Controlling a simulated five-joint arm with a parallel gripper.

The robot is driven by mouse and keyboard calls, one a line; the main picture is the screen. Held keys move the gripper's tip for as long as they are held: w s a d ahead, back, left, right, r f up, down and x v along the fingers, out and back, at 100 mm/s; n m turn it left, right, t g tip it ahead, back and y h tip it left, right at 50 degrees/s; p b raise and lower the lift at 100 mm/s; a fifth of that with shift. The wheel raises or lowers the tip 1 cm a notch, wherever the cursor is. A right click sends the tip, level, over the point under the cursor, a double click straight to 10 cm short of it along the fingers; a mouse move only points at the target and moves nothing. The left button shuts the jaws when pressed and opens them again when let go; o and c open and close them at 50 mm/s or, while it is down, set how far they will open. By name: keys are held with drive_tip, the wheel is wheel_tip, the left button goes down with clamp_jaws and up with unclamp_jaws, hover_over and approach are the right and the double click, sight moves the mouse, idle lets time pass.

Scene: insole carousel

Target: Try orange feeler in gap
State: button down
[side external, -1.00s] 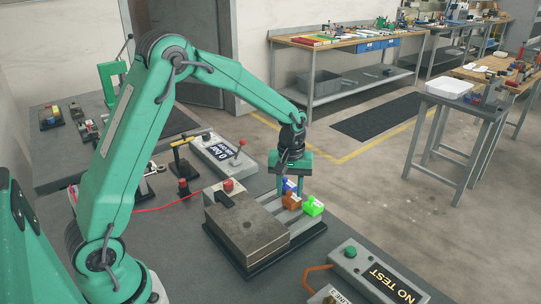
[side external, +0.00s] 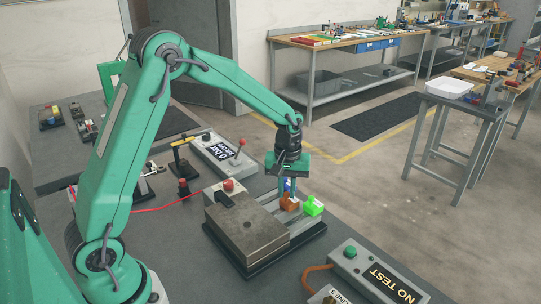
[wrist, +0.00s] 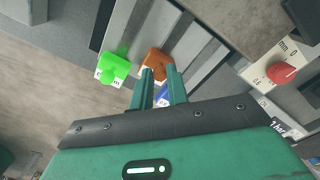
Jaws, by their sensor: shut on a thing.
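The orange feeler (side external: 289,204) sits at the slotted end of the metal fixture (side external: 246,232), and it also shows in the wrist view (wrist: 155,58). My gripper (side external: 289,192) points down over it, with both fingertips (wrist: 159,71) closed on its upper part. The green feeler (side external: 313,206), with a white label, stands just to the right. The blue feeler (side external: 288,185) is behind the orange one, partly hidden by my fingers; part of it shows between them in the wrist view (wrist: 162,94). I cannot make out the gap itself.
A red knob (side external: 228,185) sits at the fixture's back edge. A "NO TEST" box (side external: 374,275) with a green button lies at the front right. A grey box with a red-topped lever (side external: 226,154) stands behind. The bench edge runs close to the right.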

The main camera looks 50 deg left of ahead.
drive_tip(key=shift+s, duration=0.25)
drive_tip(key=c, duration=1.4)
unclamp_jaws()
drive_tip(key=shift+a, duration=0.1)
drive_tip(key=shift+o, duration=0.2)
drive_tip(key=shift+w+r, duration=0.1)
drive_tip(key=shift+r, duration=0.35)
wheel_tip(320, 180, up, 7)
drive_tip(key=shift+f, duration=0.15)
